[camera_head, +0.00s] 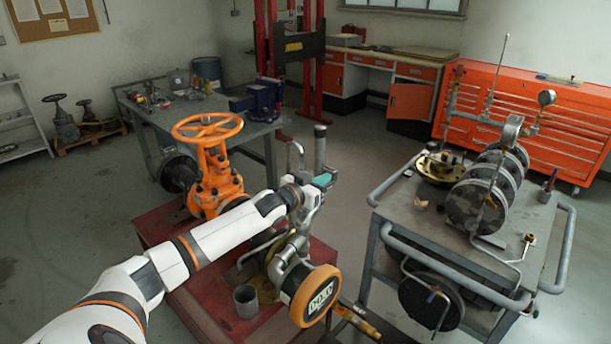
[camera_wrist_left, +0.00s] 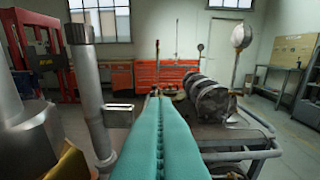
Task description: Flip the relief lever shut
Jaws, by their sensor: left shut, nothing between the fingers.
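My left gripper (camera_head: 325,180) has teal fingers, which also show in the wrist view (camera_wrist_left: 155,105). The fingers are shut together with nothing between them. They are beside a grey upright pipe (camera_head: 320,148), which stands left of the fingers in the wrist view (camera_wrist_left: 88,90). A small bright metal piece (camera_wrist_left: 118,107) sticks out from this pipe toward the fingers; I cannot tell whether it is the relief lever. The gate valve (camera_head: 214,180) has an orange body and handwheel, left of my forearm. My arm hides part of the pipework. My right gripper is not in view.
A red stand (camera_head: 160,229) carries the valve, pipework and a grey cup (camera_head: 245,300). An orange-rimmed disc (camera_head: 315,296) faces forward at its front. A grey cart (camera_head: 408,212) with round metal parts stands right. Bare floor lies left of the stand.

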